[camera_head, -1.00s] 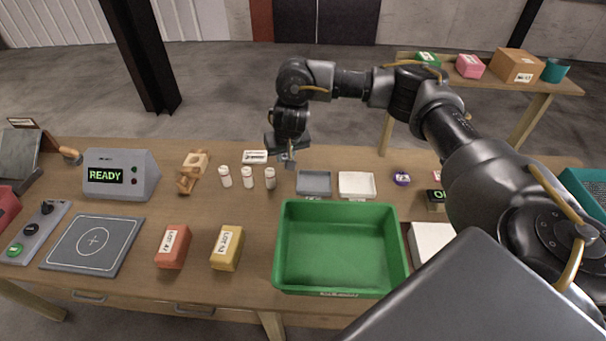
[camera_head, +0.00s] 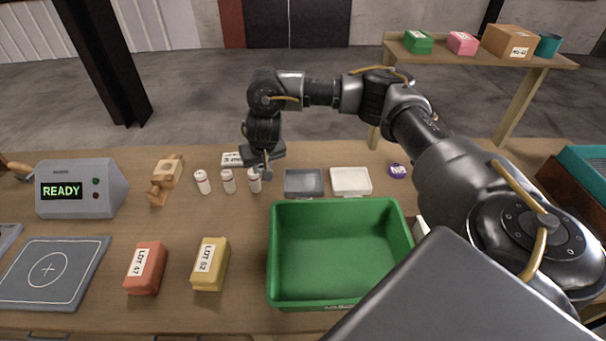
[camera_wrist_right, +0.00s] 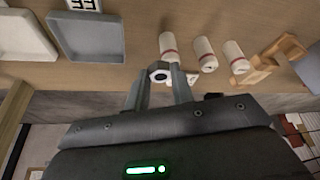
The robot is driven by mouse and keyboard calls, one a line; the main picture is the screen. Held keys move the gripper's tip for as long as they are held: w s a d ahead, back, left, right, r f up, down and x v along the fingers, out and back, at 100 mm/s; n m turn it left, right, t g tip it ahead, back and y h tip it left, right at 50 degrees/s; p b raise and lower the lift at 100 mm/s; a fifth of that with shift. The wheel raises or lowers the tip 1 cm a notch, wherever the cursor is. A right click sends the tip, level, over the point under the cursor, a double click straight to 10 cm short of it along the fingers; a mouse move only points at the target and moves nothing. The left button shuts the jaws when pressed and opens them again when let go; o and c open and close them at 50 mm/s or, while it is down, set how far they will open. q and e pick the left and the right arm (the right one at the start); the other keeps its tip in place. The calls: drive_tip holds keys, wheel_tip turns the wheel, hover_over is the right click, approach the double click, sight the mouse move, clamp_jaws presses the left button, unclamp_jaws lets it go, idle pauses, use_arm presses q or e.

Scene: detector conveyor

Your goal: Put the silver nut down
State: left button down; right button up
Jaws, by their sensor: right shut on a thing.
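The silver nut (camera_wrist_right: 159,75) shows in the right wrist view as a small pale piece with a dark hole, between the two fingertips. My right gripper (camera_wrist_right: 160,84) is shut on it. In the head view my right gripper (camera_head: 267,172) hangs over the back of the table, between the white bottles and the grey tray (camera_head: 304,183). The nut is too small to make out in the head view. I cannot tell its exact height above the table. My left gripper is not in view.
Several white bottles (camera_head: 228,181) stand close left of the gripper, and a wooden piece (camera_head: 165,179) lies beyond them. A white tray (camera_head: 351,181) lies right of the grey one. A green bin (camera_head: 340,250) sits in front. Bare table shows between bottles and bin.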

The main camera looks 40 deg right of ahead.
drive_tip(key=s+d+f+b, duration=0.2)
drive_tip(key=d+f, duration=0.3)
drive_tip(key=d, duration=0.4)
drive_tip(key=b, duration=0.3)
hover_over(303, 184)
drive_tip(key=s+a, duration=0.1)
drive_tip(key=a, duration=0.1)
drive_tip(key=f, duration=0.3)
drive_tip(key=shift+d+f, duration=0.25)
drive_tip(key=shift+f, duration=0.1)
drive_tip(key=shift+d+f, duration=0.2)
drive_tip(key=shift+d, duration=0.2)
drive_tip(key=shift+d+f+b, duration=0.15)
drive_tip(key=shift+f+b, duration=0.15)
drive_tip(key=shift+b, duration=0.05)
wheel_tip(303, 184, down, 2)
drive_tip(key=shift+s+f+b, duration=0.15)
drive_tip(key=shift+f+b, duration=0.05)
drive_tip(key=shift+b, duration=0.45)
drive_tip(key=shift+d+f, duration=0.15)
drive_tip(key=shift+f, duration=0.3)
